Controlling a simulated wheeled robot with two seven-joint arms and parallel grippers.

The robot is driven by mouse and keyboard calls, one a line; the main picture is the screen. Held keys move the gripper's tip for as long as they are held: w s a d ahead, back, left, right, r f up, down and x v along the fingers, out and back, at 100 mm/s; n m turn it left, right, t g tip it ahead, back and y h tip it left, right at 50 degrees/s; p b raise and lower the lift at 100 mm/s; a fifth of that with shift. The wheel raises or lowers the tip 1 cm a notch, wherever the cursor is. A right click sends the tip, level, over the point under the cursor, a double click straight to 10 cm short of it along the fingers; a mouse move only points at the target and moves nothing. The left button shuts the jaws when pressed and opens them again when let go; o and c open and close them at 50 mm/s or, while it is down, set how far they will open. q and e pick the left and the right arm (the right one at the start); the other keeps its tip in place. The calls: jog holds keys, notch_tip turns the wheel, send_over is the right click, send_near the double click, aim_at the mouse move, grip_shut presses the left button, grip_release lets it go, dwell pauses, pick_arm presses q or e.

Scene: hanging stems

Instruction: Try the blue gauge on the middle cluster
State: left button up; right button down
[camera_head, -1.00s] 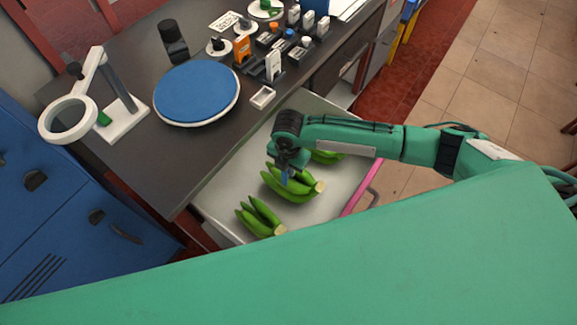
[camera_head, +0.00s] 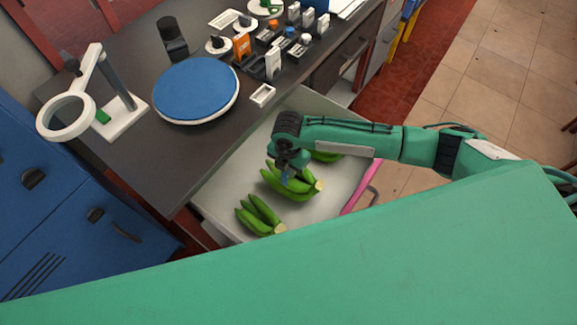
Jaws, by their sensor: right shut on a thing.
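Green banana clusters lie in a white drawer or tray (camera_head: 225,190). The middle cluster (camera_head: 292,190) is under my right gripper (camera_head: 285,172). A near-left cluster (camera_head: 259,215) lies in front of it, and a far cluster (camera_head: 326,157) is partly hidden behind my right arm. My right gripper points down and is shut on the blue gauge (camera_head: 285,179), of which only a small piece shows. The gauge is at the middle cluster's upper side; I cannot tell whether it touches. My left gripper is out of view.
A dark worktop (camera_head: 140,165) holds a round blue-topped disc (camera_head: 197,88), a white ring magnifier stand (camera_head: 68,117), a black cylinder (camera_head: 172,38) and several small devices (camera_head: 273,62). A pink edge (camera_head: 358,188) bounds the tray's right side. Blue cabinets (camera_head: 60,215) stand at left.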

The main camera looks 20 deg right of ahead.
jog(key=shift+f+b, duration=0.3)
jog(key=shift+f, duration=0.5)
dwell(1.2)
jog(key=shift+r+p, duration=4.3)
